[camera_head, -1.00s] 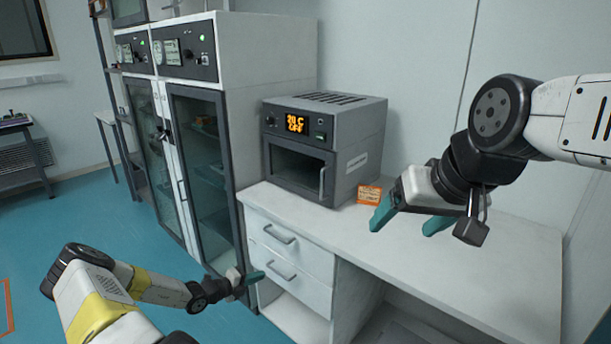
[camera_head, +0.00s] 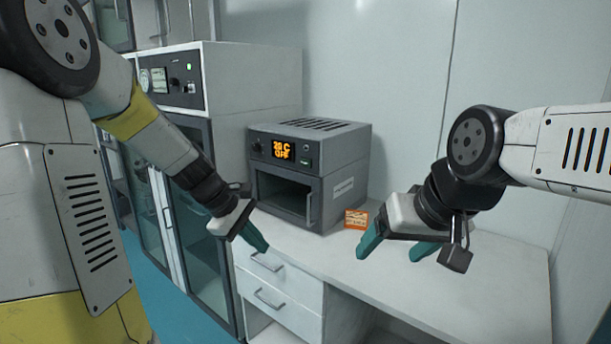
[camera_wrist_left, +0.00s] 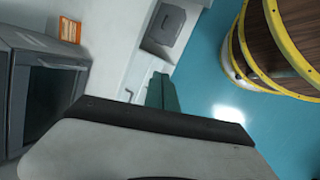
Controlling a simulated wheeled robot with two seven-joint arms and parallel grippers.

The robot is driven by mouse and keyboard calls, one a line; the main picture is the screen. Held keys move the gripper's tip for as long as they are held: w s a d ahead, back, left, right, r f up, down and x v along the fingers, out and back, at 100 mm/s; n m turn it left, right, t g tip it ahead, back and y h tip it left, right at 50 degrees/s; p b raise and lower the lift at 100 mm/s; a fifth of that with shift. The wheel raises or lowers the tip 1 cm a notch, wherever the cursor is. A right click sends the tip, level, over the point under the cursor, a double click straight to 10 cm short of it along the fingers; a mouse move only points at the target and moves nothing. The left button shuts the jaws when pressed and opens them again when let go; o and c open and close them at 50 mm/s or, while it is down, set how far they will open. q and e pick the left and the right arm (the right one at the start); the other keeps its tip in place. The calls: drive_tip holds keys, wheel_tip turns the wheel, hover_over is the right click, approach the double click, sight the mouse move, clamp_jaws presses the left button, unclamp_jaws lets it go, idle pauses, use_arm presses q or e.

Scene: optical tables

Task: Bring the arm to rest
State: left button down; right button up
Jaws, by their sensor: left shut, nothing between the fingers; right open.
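My left arm reaches in from the left in the head view. Its gripper (camera_head: 256,238) is shut and empty, in front of the grey oven and above the front edge of the white bench. In the left wrist view its teal fingers (camera_wrist_left: 162,92) are together with nothing between them. My right gripper (camera_head: 392,245) is open and empty, with its teal fingers apart, above the bench top to the right of the oven.
A grey oven (camera_head: 343,187) with a lit orange display stands on the white bench (camera_head: 480,285). An orange label card (camera_head: 356,219) is beside it. Tall glass-door cabinets (camera_head: 190,225) stand to the left. Drawers (camera_head: 285,310) are under the bench. The right bench top is clear.

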use_arm(q)
drive_tip(key=s+a+r+m+t+y, duration=0.1)
drive_tip(key=s+r+m, duration=0.4)
drive_tip(key=s, duration=0.4)
drive_tip(key=s+a+r+m+t+y, duration=0.2)
drive_tip(key=s+r+m, duration=0.4)
drive_tip(key=s, duration=0.3)
drive_tip(key=shift+m, duration=0.8)
drive_tip(key=shift+s+a, duration=0.1)
